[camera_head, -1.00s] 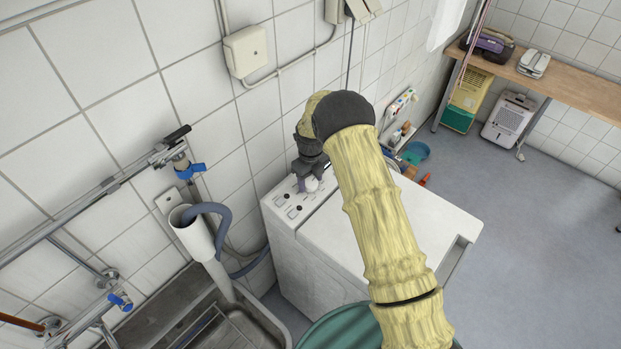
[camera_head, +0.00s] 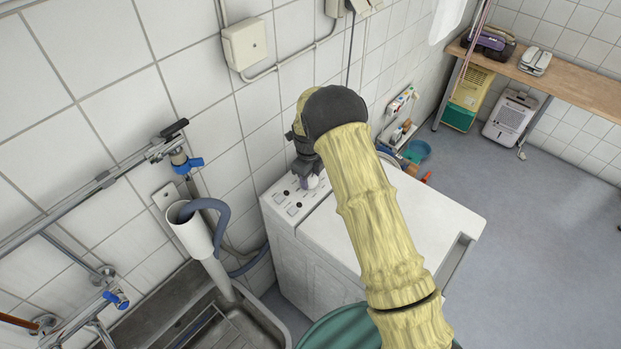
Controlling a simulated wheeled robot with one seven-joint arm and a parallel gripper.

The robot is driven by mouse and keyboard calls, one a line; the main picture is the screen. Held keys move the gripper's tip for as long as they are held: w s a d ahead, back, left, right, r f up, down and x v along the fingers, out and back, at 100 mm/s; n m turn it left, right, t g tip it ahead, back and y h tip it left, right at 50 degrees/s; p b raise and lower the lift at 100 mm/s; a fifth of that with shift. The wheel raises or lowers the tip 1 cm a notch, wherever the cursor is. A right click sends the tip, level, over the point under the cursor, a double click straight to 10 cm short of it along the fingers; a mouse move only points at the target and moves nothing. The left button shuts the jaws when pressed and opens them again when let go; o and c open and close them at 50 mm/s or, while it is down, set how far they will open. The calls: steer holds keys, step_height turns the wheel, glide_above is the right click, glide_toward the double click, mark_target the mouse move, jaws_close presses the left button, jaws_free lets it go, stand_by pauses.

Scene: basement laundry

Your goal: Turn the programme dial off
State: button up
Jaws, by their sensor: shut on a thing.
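The white washing machine (camera_head: 420,215) stands against the tiled wall, with its control panel (camera_head: 281,207) along the back left of its top. Several small dark knobs and buttons show on the panel. My gripper (camera_head: 309,183) points down at the panel and is shut on a pale round knob (camera_head: 312,181), which looks like the programme dial. Most of the dial is hidden by the fingers, so its mark cannot be read. My arm hides the panel's right part and some of the lid.
A sink (camera_head: 185,325) with a grey drain hose (camera_head: 212,209) and wall pipes lies left of the machine. A green tub (camera_head: 335,330) stands in front. The floor to the right is clear.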

steer(key=n+t+b, duration=0.1)
steer(key=n+b, duration=0.1)
steer(key=n, duration=0.1)
steer(key=n+t+b, duration=0.1)
steer(key=n+b, duration=0.1)
steer(key=n, duration=0.2)
steer(key=shift+s+f+b, duration=0.15)
steer(key=shift+b, duration=0.2)
steer(key=n+b, duration=0.1)
steer(key=n, duration=0.1)
steer(key=n+t+b, duration=0.1)
steer(key=n+b, duration=0.1)
steer(key=n, duration=0.1)
steer(key=shift+s+d+n+t+b, duration=0.1)
steer(key=shift+n+t+b, duration=0.2)
steer(key=o, duration=0.7)
steer(key=b+v, duration=0.1)
steer(key=v, duration=1.6)
steer(key=shift+d+r, duration=0.3)
steer(key=shift+d, duration=0.1)
steer(key=shift+s+d, duration=0.1)
